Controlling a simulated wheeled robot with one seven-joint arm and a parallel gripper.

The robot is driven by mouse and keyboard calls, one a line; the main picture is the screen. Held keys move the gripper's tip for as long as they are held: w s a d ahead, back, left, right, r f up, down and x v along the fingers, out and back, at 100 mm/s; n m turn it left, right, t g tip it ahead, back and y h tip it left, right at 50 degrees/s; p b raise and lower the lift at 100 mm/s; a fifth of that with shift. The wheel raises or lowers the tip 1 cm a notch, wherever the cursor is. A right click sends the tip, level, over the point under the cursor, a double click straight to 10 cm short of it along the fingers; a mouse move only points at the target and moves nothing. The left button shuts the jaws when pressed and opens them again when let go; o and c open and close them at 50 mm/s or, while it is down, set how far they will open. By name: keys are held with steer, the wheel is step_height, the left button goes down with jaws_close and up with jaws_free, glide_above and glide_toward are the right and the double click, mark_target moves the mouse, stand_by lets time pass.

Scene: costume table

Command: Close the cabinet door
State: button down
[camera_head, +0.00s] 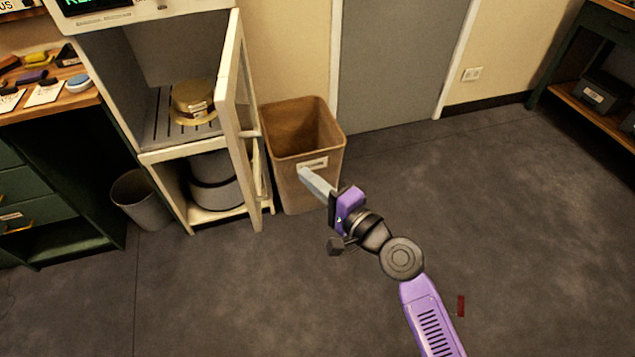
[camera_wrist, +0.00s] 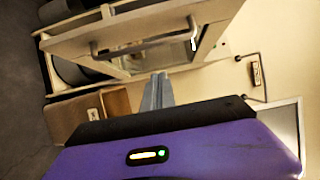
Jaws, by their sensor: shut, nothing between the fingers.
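The cabinet (camera_head: 145,156) stands at the left of the head view, with its upper compartment open. Its door (camera_head: 229,90) is hinged on the right side and stands swung wide open toward me. The door has a pale frame and a small bar handle (camera_head: 250,134); the handle also shows in the wrist view (camera_wrist: 145,44). A straw hat (camera_head: 193,103) sits on the slatted shelf inside. My gripper (camera_head: 303,172) is shut and empty, to the right of the door and apart from it, in front of the brown bin. The fingertips also show in the wrist view (camera_wrist: 158,90).
A brown bin (camera_head: 303,140) stands right of the cabinet, close to the door. A grey waste bin (camera_head: 141,200) stands at its left, beside a workbench (camera_head: 70,102). Grey drums (camera_head: 216,182) fill the lower compartment. The floor at the right is mostly clear.

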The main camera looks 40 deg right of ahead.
steer(key=w+a+p, duration=0.1)
steer(key=w+a, duration=0.2)
steer(key=w, duration=0.4)
steer(key=shift+a+p, duration=0.25)
steer(key=shift+p, duration=0.15)
steer(key=shift+w+a, duration=0.1)
